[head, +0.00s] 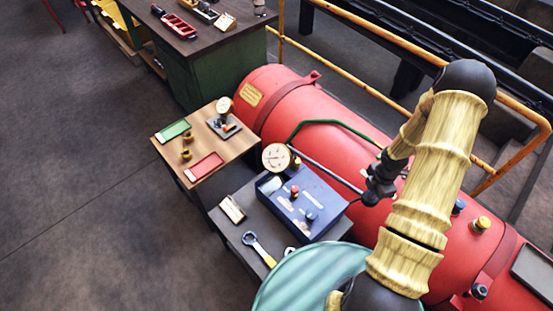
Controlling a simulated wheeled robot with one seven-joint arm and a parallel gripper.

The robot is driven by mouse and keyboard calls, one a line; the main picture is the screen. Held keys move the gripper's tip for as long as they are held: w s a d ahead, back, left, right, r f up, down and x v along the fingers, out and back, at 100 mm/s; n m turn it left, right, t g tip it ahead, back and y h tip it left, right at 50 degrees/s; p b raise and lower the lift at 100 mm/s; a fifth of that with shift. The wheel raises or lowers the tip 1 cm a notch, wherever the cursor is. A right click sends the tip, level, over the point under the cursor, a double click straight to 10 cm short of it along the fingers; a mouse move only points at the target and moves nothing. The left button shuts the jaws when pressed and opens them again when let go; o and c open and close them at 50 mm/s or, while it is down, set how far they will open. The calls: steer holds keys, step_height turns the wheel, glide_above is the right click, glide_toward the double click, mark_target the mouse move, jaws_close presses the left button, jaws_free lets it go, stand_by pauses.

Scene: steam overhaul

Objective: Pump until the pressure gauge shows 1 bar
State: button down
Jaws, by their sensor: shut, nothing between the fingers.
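A round pale-faced gauge (277,157) stands at the back left of a blue box (303,222); its reading is too small to make out. The box top carries a red knob (295,191), a blue knob (311,216) and pale labels. A thin grey-blue bar (328,171) runs from beside the gauge towards my gripper; I cannot tell whether it is a pump lever or a pipe. My dark gripper (371,198) points down to the right of the box, in front of the red boiler. It is shut and empty. I cannot tell whether it touches the bar.
The red boiler (345,120) lies behind, with a green pipe (325,122) and yellow rail (365,92). A wrench (259,249) lies on the dark bench (231,238). Floor at left is clear.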

steer(key=shift+f, duration=0.45)
step_height(320, 180, down, 14)
steer(key=b, duration=1.1)
step_height(320, 180, up, 16)
steer(key=p, duration=1.4)
steer(key=shift+r, duration=0.15)
steer(key=shift+f+b, duration=0.75)
steer(key=shift+f, duration=0.5)
